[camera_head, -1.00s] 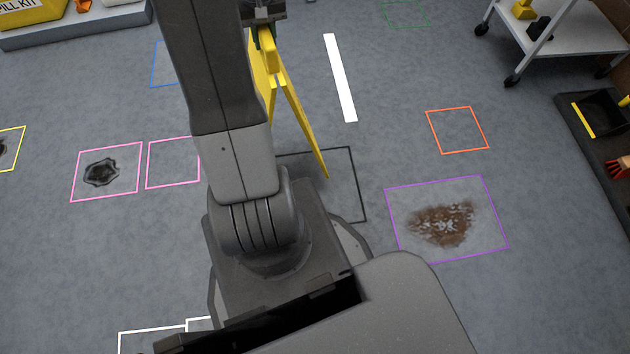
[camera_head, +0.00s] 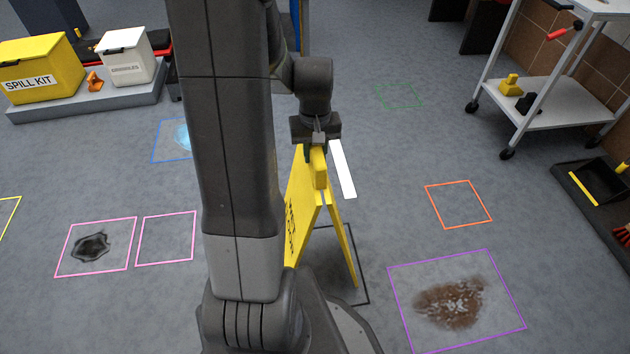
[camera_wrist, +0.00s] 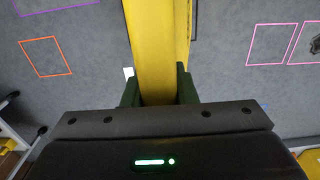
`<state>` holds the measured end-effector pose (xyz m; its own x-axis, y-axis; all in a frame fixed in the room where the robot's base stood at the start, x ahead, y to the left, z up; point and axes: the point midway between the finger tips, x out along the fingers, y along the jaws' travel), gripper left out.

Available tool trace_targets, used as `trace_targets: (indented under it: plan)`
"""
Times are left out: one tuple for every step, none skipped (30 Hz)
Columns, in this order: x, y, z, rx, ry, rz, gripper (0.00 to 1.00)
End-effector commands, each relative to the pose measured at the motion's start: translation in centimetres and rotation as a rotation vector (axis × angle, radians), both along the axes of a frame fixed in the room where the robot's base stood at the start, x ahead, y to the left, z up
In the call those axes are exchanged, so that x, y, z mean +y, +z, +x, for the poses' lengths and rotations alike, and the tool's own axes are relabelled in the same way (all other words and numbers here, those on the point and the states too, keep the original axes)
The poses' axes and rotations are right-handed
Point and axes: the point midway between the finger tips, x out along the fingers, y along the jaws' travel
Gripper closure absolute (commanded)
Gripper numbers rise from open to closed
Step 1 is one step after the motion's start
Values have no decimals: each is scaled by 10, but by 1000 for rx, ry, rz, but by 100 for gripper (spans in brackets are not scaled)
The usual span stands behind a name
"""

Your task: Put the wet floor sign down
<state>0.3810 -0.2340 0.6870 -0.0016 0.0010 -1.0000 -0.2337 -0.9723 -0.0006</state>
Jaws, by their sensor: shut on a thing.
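The yellow wet floor sign (camera_head: 341,240) is an A-frame with its legs spread, seen right of my arm in the head view. My gripper (camera_head: 318,150) is above it and shut on its top edge. In the wrist view the yellow sign (camera_wrist: 155,50) runs between the two dark green fingers of my gripper (camera_wrist: 158,88). The sign's feet are over or near a black outlined rectangle (camera_head: 366,280) on the floor. I cannot tell whether the feet touch the floor. My arm hides part of the sign's left side and the outline.
A brown spill in a purple outline (camera_head: 525,310) lies at the lower right. An orange outline (camera_head: 460,184) is empty. A white cart (camera_head: 540,115) stands at the upper right. Pink outlines (camera_head: 166,238) lie left, one around a dark stain (camera_head: 91,248). A spill kit (camera_head: 45,68) sits upper left.

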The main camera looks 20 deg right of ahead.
Motion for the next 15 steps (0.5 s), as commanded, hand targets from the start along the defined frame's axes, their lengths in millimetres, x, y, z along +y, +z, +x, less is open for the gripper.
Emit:
trace_targets:
  plan:
    - [0, -5, 1, -1, 1, -1, 100]
    - [0, -7, 1, -2, 1, -1, 100]
    - [0, -8, 1, -3, 1, -2, 100]
    - [0, -9, 1, -3, 1, -2, 100]
    - [0, -11, 1, -2, 1, -1, 100]
    - [0, -14, 1, -2, 1, -1, 100]
    - [0, -17, 1, -1, 1, -1, 100]
    - [0, -21, 1, -1, 1, -1, 100]
    - [0, -27, 1, 0, 0, -1, 100]
    - [0, -32, 0, 1, 0, 0, 100]
    - [0, -36, 0, 1, 1, 0, 100]
    - [0, -41, 0, 0, 0, 0, 100]
    - [0, -44, 0, 0, 0, 0, 100]
    - [0, -45, 0, 0, 1, 0, 100]
    - [0, -46, 1, -1, 1, -1, 100]
